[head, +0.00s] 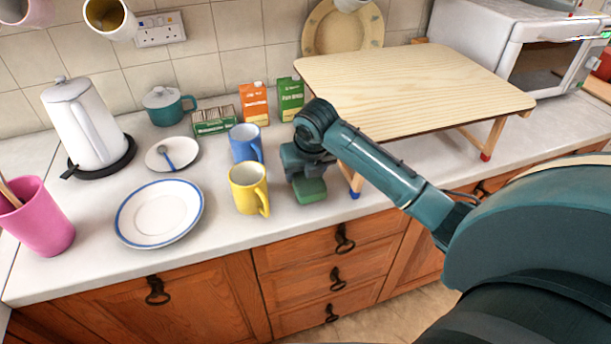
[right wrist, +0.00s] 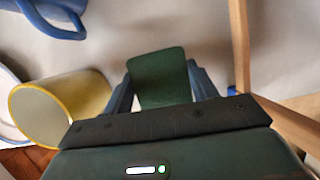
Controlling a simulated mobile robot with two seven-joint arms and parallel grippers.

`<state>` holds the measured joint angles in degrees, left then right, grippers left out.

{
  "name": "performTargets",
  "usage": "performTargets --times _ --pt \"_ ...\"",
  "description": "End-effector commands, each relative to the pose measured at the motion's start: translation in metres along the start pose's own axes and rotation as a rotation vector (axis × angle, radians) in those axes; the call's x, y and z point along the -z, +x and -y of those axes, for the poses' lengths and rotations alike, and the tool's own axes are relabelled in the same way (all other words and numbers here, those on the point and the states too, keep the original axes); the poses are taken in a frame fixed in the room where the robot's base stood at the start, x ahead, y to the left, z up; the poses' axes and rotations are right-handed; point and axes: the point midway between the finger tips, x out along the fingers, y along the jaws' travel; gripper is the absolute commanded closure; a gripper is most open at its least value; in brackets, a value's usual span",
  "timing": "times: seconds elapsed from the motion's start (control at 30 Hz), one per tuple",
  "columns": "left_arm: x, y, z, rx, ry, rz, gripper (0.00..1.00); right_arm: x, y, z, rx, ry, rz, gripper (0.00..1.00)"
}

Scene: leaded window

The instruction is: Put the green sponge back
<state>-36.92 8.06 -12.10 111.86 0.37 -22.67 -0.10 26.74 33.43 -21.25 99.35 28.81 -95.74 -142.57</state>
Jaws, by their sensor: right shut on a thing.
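The green sponge (head: 310,191) is at the worktop's front part, just right of the yellow mug. My right gripper (head: 307,176) comes down over it from above and is shut on it. In the right wrist view the dark green sponge (right wrist: 159,78) sits between the two blue-grey fingers of my right gripper (right wrist: 160,90). Whether the sponge touches the worktop is hard to tell. My left gripper is not in view.
The yellow mug (head: 248,188) and blue mug (head: 246,144) stand close on the left. A wooden folding table (head: 410,85) stands on the right, one leg near my gripper. A white plate (head: 159,213), kettle (head: 84,122) and pink cup (head: 40,218) are further left.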

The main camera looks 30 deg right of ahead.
Motion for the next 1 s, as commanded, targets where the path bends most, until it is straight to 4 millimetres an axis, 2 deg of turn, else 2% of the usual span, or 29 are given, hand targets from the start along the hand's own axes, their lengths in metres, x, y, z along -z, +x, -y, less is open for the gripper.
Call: performTargets --times 0.13,0.47,0.5,0.77,1.0 --pt "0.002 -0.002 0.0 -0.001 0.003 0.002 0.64 0.007 0.017 0.0 -0.001 0.002 -0.003 0.75" --pt "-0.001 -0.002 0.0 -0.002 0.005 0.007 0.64 0.008 0.02 0.0 0.001 0.001 -0.001 0.75" --pt "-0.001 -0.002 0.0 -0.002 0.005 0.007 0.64 0.008 0.021 0.0 0.001 0.001 -0.001 0.41" --pt "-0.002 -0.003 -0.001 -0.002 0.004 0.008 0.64 0.008 0.02 0.0 0.0 0.001 0.0 0.21" --pt "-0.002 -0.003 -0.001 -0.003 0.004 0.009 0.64 0.007 0.019 0.0 -0.001 0.001 0.0 0.21"
